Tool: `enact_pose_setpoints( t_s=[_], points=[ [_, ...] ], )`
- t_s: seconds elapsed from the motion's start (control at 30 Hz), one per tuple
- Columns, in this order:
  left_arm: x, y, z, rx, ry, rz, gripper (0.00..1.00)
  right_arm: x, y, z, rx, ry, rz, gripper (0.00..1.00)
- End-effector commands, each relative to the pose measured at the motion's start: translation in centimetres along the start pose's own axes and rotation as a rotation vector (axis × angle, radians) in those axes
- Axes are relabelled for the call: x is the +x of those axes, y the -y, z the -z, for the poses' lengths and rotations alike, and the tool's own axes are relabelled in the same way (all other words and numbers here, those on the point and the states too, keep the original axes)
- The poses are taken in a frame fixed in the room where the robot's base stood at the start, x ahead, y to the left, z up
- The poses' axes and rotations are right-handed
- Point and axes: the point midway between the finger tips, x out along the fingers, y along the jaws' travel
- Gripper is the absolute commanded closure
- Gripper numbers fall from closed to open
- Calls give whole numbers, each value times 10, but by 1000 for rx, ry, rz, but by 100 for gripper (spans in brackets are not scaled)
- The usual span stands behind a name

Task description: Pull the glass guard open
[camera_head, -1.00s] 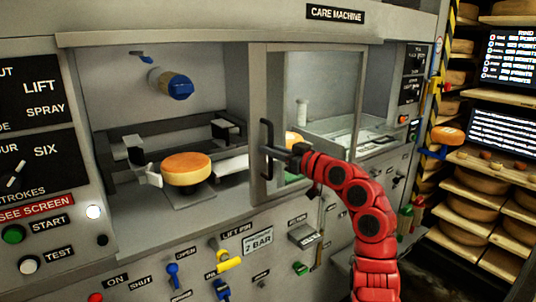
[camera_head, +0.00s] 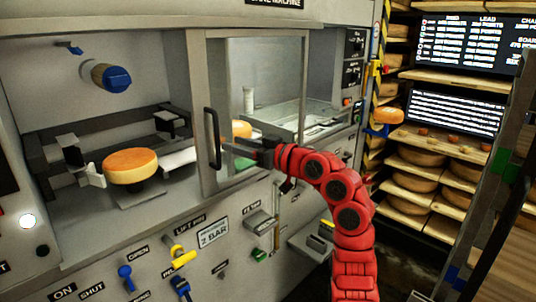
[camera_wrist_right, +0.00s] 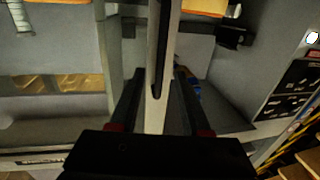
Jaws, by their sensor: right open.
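The glass guard (camera_head: 256,45) is a pale metal frame with a clear pane, over the right part of the care machine's opening. The left part of the opening is uncovered. Its black vertical handle (camera_head: 212,140) is on the frame's left upright. My right gripper (camera_head: 232,147), on the red arm, is open just right of the handle, with its fingers pointing at it. In the right wrist view, the dark handle (camera_wrist_right: 162,50) and a pale frame strip appear between the spread fingers (camera_wrist_right: 157,85). Contact cannot be told. My left gripper is not in view.
An orange cheese wheel (camera_head: 131,166) sits on a support inside the opening, below a blue-ended nozzle (camera_head: 112,77). Levers and knobs, including a yellow lever (camera_head: 180,254), line the front panel below. Cheese shelves (camera_head: 440,190) and screens stand at the right.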

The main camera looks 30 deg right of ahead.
Motion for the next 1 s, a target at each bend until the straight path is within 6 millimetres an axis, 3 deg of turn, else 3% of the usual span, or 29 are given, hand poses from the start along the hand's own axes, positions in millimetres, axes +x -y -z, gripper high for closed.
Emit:
enact_pose_setpoints(
  t_s=[0.2,0.4,0.6,1.0],
  points=[
    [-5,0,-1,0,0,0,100,-59,-1,0,-5,-2,-5,53],
    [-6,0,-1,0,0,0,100,-93,-1,0,0,0,-3,53],
    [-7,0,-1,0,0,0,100,-105,0,0,-1,1,-2,53],
    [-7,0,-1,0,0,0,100,-105,0,0,-1,1,-1,53]
  ],
)
